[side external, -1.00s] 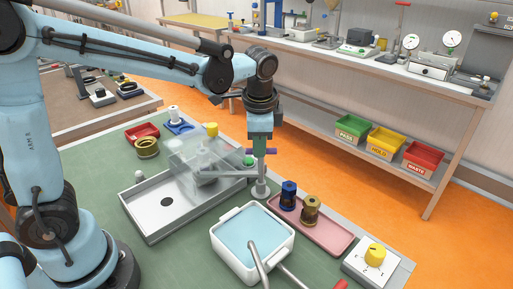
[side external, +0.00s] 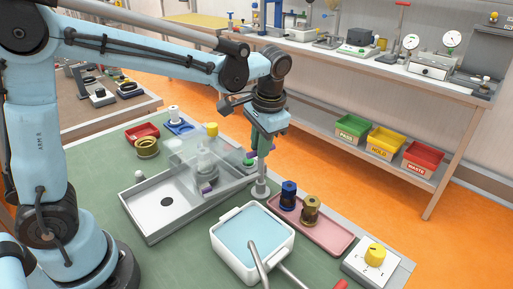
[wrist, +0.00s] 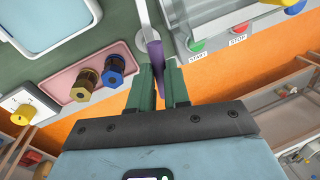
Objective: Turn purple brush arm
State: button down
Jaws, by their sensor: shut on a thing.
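The purple brush arm has a purple grip (side external: 249,154), which also shows in the wrist view (wrist: 155,60). A grey bar runs from near the post (side external: 262,188) leftward over the metal tray, with a purple end (side external: 206,188) beside the clear cover (side external: 190,155). My gripper (side external: 257,150) has its green fingers on either side of the purple grip. In the wrist view the gripper (wrist: 158,75) is shut on that grip. The far part of the bar is out of the wrist view.
The metal tray (side external: 140,215) lies below the bar. A white basin (side external: 221,240) stands in front. A pink tray (side external: 325,234) holds a blue fitting (side external: 289,192) and a brass fitting (side external: 310,208). A yellow knob (side external: 375,254) sits at the front right.

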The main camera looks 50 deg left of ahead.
jog(key=shift+w+d+n, duration=0.1)
jog(key=shift+n, duration=0.9)
jog(key=c, duration=1.1)
grip_release()
jog(key=shift+r, duration=0.1)
notch_tip(320, 180, up, 12)
jog(key=d, duration=0.2)
jog(key=shift+d, duration=0.15)
jog(key=shift+f, duration=0.2)
jog(key=f, duration=0.4)
jog(key=a+f, duration=0.1)
jog(key=f, duration=0.3)
jog(key=a+f, duration=0.1)
jog(key=f, duration=0.2)
jog(key=shift+a+f, duration=0.2)
jog(key=shift+f, duration=0.2)
